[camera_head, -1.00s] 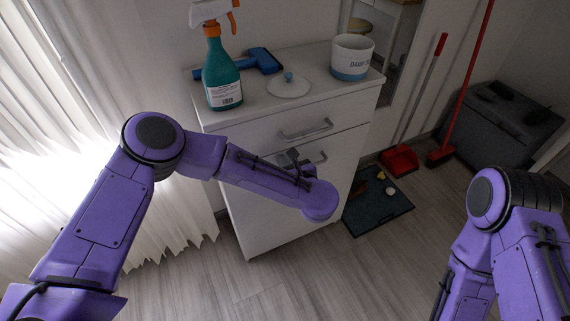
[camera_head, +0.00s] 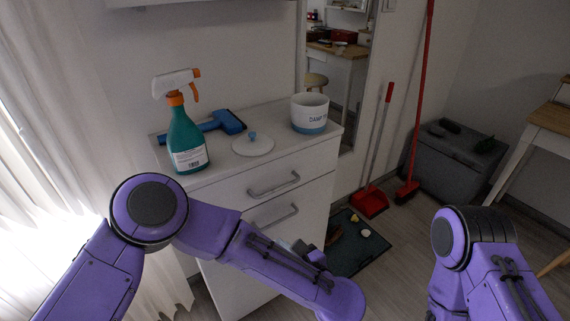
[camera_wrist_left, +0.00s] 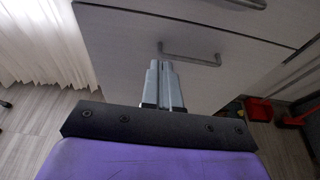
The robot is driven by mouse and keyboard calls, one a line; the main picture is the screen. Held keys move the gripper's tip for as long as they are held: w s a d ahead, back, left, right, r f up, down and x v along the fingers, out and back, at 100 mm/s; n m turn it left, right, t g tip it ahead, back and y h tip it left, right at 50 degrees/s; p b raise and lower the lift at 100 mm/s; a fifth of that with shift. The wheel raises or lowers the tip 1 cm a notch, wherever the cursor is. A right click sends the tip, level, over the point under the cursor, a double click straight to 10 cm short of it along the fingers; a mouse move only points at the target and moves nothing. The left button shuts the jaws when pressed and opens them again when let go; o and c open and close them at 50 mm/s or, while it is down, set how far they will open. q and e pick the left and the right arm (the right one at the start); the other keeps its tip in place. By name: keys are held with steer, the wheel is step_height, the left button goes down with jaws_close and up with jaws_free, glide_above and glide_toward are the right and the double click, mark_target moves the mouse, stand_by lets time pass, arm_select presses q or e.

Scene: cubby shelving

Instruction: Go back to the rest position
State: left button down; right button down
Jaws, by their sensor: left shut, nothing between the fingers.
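My left arm comes in from the left in the head view and reaches across the front of the white drawer cabinet (camera_head: 262,190).
On the cabinet top stand a teal spray bottle (camera_head: 186,140), a blue tool (camera_head: 228,121), a white lid (camera_head: 253,145) and a white-and-blue pot (camera_head: 310,113). A dark mat (camera_head: 345,255) lies right of the cabinet. A red dustpan (camera_head: 370,203) and a grey bin (camera_head: 455,160) stand beyond.

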arm_select(q)
step_height(320, 180, down, 5)
steer(key=d+m+t+h+p, duration=0.1)
steer(key=m+h, duration=0.2)
steer(key=m, duration=0.5)
steer(key=d+m+t+h, duration=0.1)
steer(key=d+m+h, duration=0.15)
steer(key=m, duration=0.65)
steer(key=s+a+f+m+g+h+p, duration=0.35)
steer(key=s+a+f+m, duration=0.5)
steer(key=m, duration=0.45)
steer(key=s+a+m+g+y+p, duration=0.2)
steer(key=s+a+m+g+p, duration=0.1)
steer(key=s+a, duration=0.5)
steer(key=s+a+m+g+y+p, duration=0.2)
steer(key=s+a, duration=0.7)
steer(key=a, duration=0.5)
steer(key=shift+s+a+m+g+p, duration=0.3)
steer(key=shift+m+g+p, duration=0.35)
steer(key=shift+g, duration=0.3)
